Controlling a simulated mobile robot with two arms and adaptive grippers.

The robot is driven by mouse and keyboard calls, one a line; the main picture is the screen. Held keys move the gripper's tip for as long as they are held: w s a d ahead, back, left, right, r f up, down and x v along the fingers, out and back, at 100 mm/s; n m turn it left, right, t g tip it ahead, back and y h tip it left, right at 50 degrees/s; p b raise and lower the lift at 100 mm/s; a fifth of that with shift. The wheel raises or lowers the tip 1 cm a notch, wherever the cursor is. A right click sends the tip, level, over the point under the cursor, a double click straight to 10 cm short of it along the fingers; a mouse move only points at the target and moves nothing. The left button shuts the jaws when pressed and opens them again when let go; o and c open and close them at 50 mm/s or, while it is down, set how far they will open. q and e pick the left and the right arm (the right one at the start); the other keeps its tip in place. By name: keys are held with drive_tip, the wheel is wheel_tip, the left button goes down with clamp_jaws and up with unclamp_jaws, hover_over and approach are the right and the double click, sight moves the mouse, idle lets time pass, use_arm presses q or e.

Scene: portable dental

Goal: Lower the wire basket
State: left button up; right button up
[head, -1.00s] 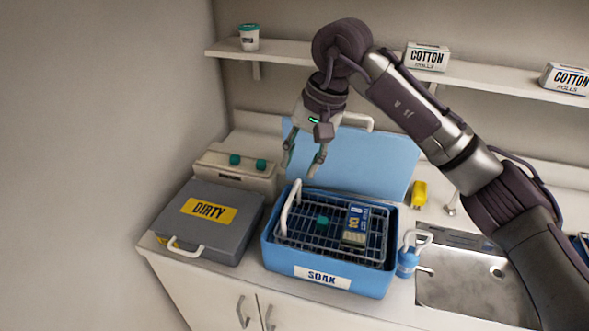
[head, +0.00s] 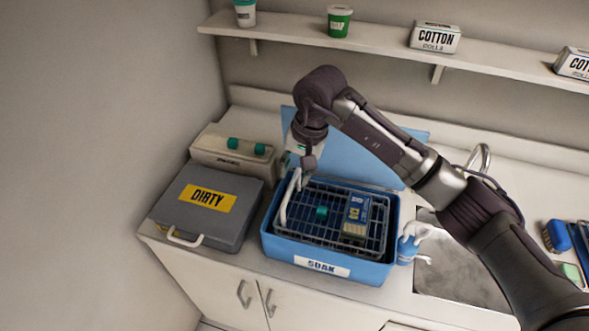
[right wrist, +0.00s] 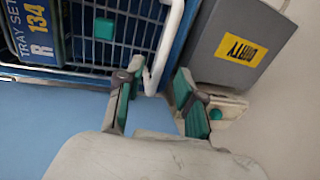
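The dark wire basket (head: 336,240) sits within the blue SOAK tub (head: 275,244), its rim near the tub's top edge. A white handle (head: 283,208) rises at the basket's left side. The basket holds a blue tray-set box (head: 357,212) and a small teal piece (head: 321,212). My right gripper (head: 297,174) is just above the handle. In the right wrist view, my right gripper (right wrist: 155,95) is open, with a finger on each side of the white handle (right wrist: 163,48); contact is not visible. My left gripper is not in view.
The tub's blue lid (head: 375,148) stands open behind. The grey DIRTY case (head: 235,225) is close on the left, with a beige box (head: 207,147) behind it. A blue bottle (head: 406,250) and the sink (head: 440,275) are on the right. A shelf (head: 385,52) runs above.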

drive_tip(key=shift+a+f, duration=0.1)
drive_tip(key=shift+f, duration=0.65)
drive_tip(key=shift+a+f, duration=0.1)
drive_tip(key=shift+f, duration=0.1)
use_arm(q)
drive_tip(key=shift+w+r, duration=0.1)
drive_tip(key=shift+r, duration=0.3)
use_arm(e)
clamp_jaws()
